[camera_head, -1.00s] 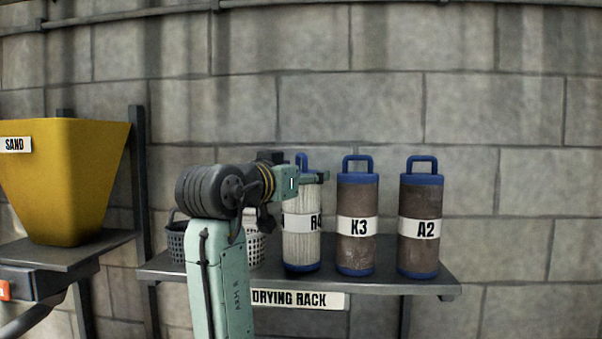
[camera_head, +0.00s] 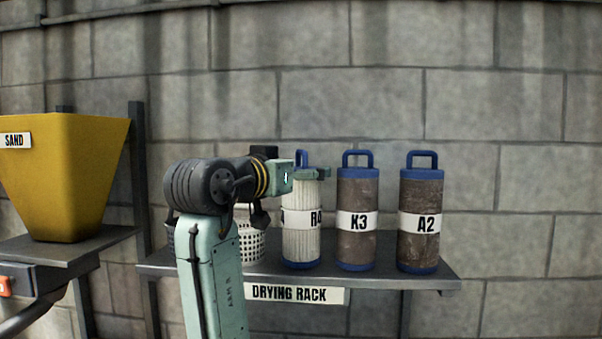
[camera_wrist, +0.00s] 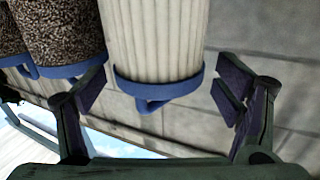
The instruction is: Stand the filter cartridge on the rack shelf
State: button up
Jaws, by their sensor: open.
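A pale pleated filter cartridge (camera_head: 301,243) with blue ends and a partly hidden label stands upright on the rack shelf (camera_head: 380,284), left of two brown cartridges. My gripper (camera_head: 314,173) is at its top in the head view and hides part of the blue cap. In the wrist view the pale cartridge (camera_wrist: 155,42), with its blue cap and handle, lies between the spread fingers of my gripper (camera_wrist: 160,88). Gaps show on both sides of the cap, wider on the right. The fingers are open and hold nothing.
Brown cartridges K3 (camera_head: 357,193) and A2 (camera_head: 420,192) stand to the right on the shelf. A white basket (camera_head: 252,246) stands left of the pale cartridge, partly behind my arm. A yellow sand hopper (camera_head: 75,185) is at far left. The block wall is close behind.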

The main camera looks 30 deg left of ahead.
jog(key=s+b, duration=0.3)
jog(key=s, duration=0.7)
jog(key=shift+s+d, duration=0.2)
jog(key=shift+d, duration=0.15)
